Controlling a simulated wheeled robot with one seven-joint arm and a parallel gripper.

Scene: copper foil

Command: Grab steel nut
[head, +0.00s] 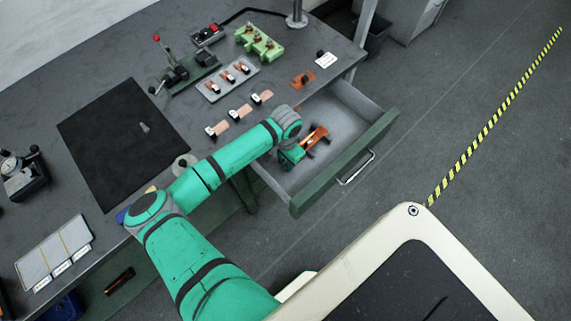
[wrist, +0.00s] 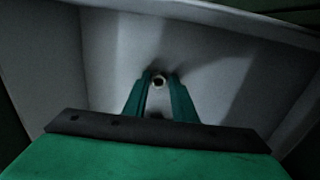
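The steel nut (wrist: 158,80) shows in the wrist view as a small pale ring with a dark hole. It sits between the tips of my gripper's two green fingers (wrist: 159,84). The fingers stand a little apart on either side of it. I cannot tell whether they touch it, or whether it rests on the drawer floor. In the head view my gripper (head: 313,147) reaches down into the open drawer (head: 346,94). The nut cannot be made out there, where my gripper hides part of the drawer floor.
On the workbench (head: 125,60) above are copper strips (head: 240,112), a grey tray (head: 228,80), a green fixture (head: 260,43) and a black mat (head: 120,140).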

